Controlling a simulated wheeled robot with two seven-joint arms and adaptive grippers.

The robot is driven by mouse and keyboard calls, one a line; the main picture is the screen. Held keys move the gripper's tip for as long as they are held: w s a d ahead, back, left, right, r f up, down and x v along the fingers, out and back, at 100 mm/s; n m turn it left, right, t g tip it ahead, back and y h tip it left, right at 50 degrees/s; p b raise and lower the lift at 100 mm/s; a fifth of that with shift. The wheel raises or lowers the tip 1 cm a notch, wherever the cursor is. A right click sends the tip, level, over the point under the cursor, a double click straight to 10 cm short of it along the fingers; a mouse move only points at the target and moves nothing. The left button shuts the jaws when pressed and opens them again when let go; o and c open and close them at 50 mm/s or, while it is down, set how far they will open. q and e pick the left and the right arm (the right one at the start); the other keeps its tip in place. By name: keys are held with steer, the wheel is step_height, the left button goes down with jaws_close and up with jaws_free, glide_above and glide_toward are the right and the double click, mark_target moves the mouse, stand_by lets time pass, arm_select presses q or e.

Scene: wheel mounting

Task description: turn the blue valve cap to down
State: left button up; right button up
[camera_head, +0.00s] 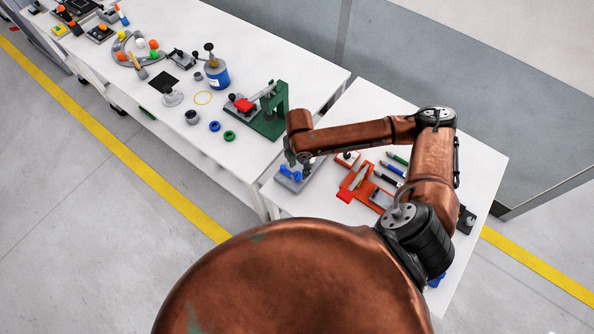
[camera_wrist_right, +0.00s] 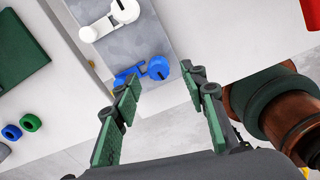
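The blue valve cap (camera_head: 291,174) is on a grey plate (camera_head: 306,180) at the left end of the near table. In the right wrist view the blue valve cap (camera_wrist_right: 158,68) has a round knob with a dark mark, and a blue arm reaching left from it. My right gripper (camera_head: 290,157) is above it, pointing down. In the right wrist view my right gripper (camera_wrist_right: 163,82) is open, with the blue cap showing between and just beyond its fingertips. I cannot tell whether they touch. My left gripper is in neither view.
A white valve (camera_wrist_right: 110,20) shares the grey plate. An orange-red rack (camera_head: 355,182) and pens (camera_head: 392,170) lie right of it. A green press (camera_head: 270,115) stands on the other table, past a narrow gap. Blue (camera_head: 214,126) and green (camera_head: 229,135) rings lie there.

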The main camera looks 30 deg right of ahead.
mark_target(298, 174)
steer(key=f, duration=0.3)
steer(key=shift+w+a+f, duration=0.2)
steer(key=shift+a+f, duration=0.05)
steer(key=shift+f, duration=0.45)
steer(key=shift+c, duration=0.2)
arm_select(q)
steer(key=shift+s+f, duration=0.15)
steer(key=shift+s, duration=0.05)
arm_select(e)
jaws_close()
